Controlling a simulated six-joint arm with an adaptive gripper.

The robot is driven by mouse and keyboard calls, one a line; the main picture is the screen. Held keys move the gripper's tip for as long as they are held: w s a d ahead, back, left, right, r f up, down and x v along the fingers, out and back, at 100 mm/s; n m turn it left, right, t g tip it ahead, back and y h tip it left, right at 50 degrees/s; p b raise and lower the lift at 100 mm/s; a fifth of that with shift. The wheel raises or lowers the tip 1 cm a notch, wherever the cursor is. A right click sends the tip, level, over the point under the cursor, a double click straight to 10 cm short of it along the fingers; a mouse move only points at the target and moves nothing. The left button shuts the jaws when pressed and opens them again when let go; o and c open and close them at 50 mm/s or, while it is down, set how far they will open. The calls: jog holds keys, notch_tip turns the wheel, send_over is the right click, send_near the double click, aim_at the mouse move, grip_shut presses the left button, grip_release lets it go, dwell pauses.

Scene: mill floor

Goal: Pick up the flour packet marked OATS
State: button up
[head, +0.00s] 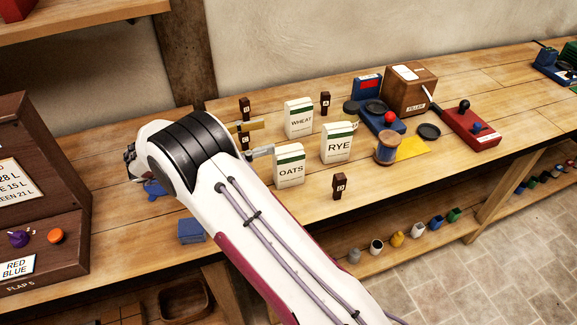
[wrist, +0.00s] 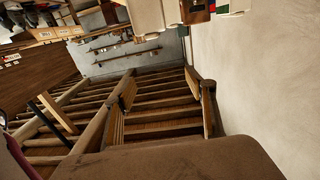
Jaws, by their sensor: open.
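The OATS packet (head: 289,166), white with a green band, stands upright on the bench, left of the RYE packet (head: 337,142) and in front of the WHEAT packet (head: 299,118). In the wrist view, pale packet-like shapes (wrist: 148,17) show at the top edge, with no readable label.
Dark lettered markers A (head: 325,103), B (head: 245,108) and D (head: 339,185) stand around the packets. The bench front right of marker D is clear.

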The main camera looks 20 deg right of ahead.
send_near(288, 153)
jog(key=d, duration=0.1)
jog(key=w+d+f, duration=0.1)
jog(key=d, duration=0.1)
jog(key=shift+f, duration=0.25)
jog(key=shift+s+d, duration=0.1)
jog(key=shift+d, duration=0.55)
jog(key=shift+s+d, duration=0.1)
jog(key=shift+d, duration=3)
jog(key=shift+c, duration=0.5)
jog(key=c, duration=1.5)
jog(key=shift+o, duration=0.2)
jog(key=shift+r, duration=0.1)
jog(key=shift+r, duration=0.1)
jog(key=shift+r, duration=4.9)
